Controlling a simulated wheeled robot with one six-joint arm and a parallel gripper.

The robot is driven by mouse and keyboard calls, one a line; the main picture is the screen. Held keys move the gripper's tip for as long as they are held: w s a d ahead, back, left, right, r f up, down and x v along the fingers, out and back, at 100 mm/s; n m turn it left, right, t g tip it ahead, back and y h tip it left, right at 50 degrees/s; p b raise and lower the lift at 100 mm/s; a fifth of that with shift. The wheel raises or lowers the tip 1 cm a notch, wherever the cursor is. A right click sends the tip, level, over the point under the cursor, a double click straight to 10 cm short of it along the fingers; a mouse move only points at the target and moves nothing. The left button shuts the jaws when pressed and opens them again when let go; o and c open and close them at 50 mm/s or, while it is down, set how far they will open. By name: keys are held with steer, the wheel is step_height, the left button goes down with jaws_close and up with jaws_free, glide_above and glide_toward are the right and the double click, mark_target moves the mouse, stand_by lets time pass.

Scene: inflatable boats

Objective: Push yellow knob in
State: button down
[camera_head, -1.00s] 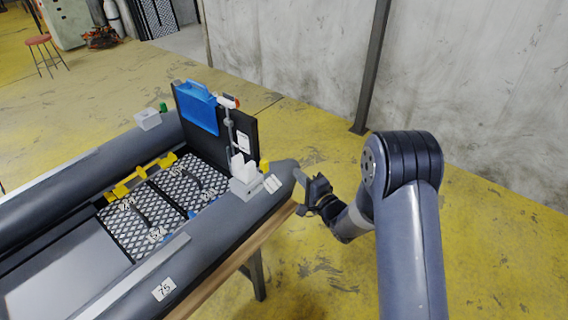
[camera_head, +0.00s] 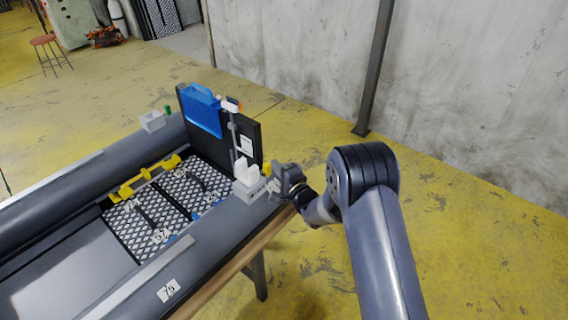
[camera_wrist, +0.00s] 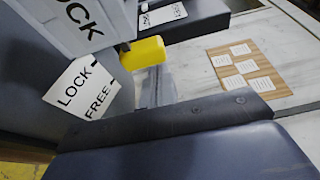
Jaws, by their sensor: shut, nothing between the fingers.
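The yellow knob (camera_head: 266,168) sits on the right side of the white and grey fixture (camera_head: 246,178) at the boat's near corner. In the wrist view the yellow knob (camera_wrist: 146,52) sticks out to the right, beside white labels reading LOCK and FREE (camera_wrist: 84,88). My gripper (camera_head: 278,182) is shut and empty, close by on the knob's right in the head view. In the wrist view the grey fingers (camera_wrist: 157,86) are just below the knob. I cannot tell whether they touch it.
The grey inflatable boat (camera_head: 225,232) rests on a wooden-edged stand. A black transom panel (camera_head: 245,135) with a blue box (camera_head: 202,110) rises behind the fixture. A wooden board with several paper labels (camera_wrist: 240,68) shows at right in the wrist view. The yellow floor to the right is clear.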

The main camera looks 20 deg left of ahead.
steer(key=shift+s, duration=0.15)
steer(key=shift+s+a+f+b, duration=0.15)
steer(key=shift+s+a+b, duration=0.2)
steer(key=shift+s+b, duration=0.3)
steer(key=shift+s+a+b, duration=0.2)
steer(key=shift+s+b, duration=0.15)
steer(key=shift+s, duration=0.15)
steer(key=shift+w, duration=0.15)
